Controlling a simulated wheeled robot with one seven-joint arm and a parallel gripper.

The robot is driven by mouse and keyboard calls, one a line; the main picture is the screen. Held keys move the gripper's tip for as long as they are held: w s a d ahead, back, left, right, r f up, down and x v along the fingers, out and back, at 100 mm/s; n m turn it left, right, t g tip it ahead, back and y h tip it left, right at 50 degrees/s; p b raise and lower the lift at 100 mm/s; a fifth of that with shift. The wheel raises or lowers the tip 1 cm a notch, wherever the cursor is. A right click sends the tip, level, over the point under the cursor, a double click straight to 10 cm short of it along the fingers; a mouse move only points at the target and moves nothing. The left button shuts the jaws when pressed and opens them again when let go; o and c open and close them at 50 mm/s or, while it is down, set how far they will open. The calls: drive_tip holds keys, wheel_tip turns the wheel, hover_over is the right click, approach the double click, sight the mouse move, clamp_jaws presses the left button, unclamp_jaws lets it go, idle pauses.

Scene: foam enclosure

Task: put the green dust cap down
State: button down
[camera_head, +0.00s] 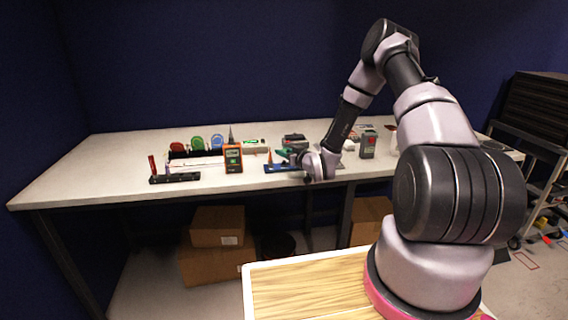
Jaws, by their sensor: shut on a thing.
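My gripper (296,157) is low over the middle of the white table, near its front edge, with its fingers pointing left. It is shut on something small. A small green patch (284,152) shows right at the fingertips and fits the green dust cap, but it is too small to make out its shape. A blue mat or tray (277,169) lies just below and left of the fingers, with a small orange cone-shaped thing (270,157) on it. I cannot tell whether the held thing touches any surface.
An orange handheld meter (233,158) stands left of the gripper. A black rack (175,178) is further left, with green and blue round things (197,144) behind. A dark grey device (368,144) stands to the right. The table's left end is clear.

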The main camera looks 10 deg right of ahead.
sight(283, 162)
drive_tip(key=shift+f, duration=2.15)
drive_tip(key=shift+f, duration=0.2)
drive_tip(key=c, duration=0.6)
unclamp_jaws()
